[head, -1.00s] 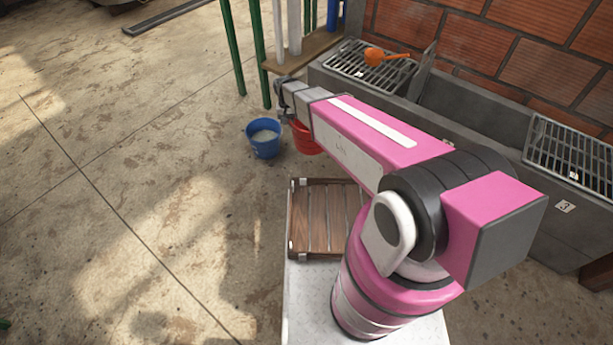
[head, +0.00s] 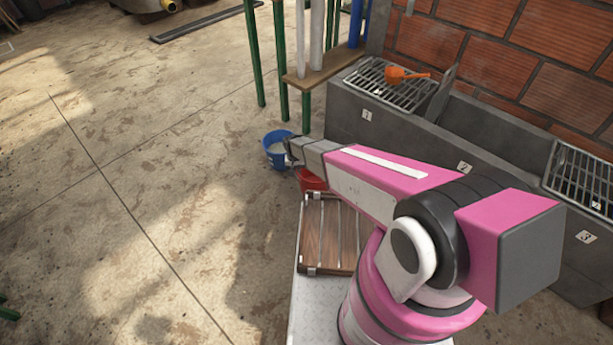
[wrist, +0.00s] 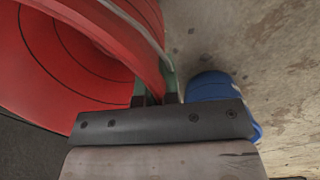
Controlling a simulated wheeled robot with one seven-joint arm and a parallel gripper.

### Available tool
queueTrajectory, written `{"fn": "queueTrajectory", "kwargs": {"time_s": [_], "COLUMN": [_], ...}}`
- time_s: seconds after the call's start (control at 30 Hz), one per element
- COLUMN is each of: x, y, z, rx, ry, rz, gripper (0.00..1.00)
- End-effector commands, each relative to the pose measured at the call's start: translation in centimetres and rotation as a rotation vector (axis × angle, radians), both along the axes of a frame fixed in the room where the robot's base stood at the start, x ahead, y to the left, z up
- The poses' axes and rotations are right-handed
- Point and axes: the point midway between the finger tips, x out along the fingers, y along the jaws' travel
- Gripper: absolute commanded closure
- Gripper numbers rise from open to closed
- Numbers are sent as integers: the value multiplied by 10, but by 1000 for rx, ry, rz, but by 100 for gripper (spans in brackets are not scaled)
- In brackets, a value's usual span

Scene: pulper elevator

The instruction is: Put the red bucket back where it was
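The red bucket (head: 312,181) shows in the head view below the end of my arm, just beyond the wooden slatted tray and partly hidden by the arm. In the wrist view the red bucket (wrist: 60,60) fills the upper left, seen into its open top. My gripper (wrist: 155,92) has one finger on each side of its rim and looks shut on it. I cannot tell whether the bucket touches the floor.
A blue bucket (head: 277,150) with pale contents stands just beyond the red one, close to my wrist; it also shows in the wrist view (wrist: 208,88). A wooden slatted tray (head: 331,235) lies on my base. A concrete trough (head: 410,135) runs along the right. Floor at left is clear.

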Motion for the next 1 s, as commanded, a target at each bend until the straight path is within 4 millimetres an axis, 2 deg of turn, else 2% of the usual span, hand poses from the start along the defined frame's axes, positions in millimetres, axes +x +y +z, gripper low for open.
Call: {"fn": "queueTrajectory", "kwargs": {"time_s": [0.03,0.1,0.3,0.53,0.8,1.0], "x": [13,24,46,51,50,50], "y": [-5,-11,-25,-28,-28,-28], "z": [-9,-16,-31,-41,-73,-73], "rx": [0,0,-1,-1,0,0], "ry": [0,0,-1,-1,0,-1], "rz": [-2,-2,0,1,1,1], "gripper": [100,100,100,100,100,100]}}
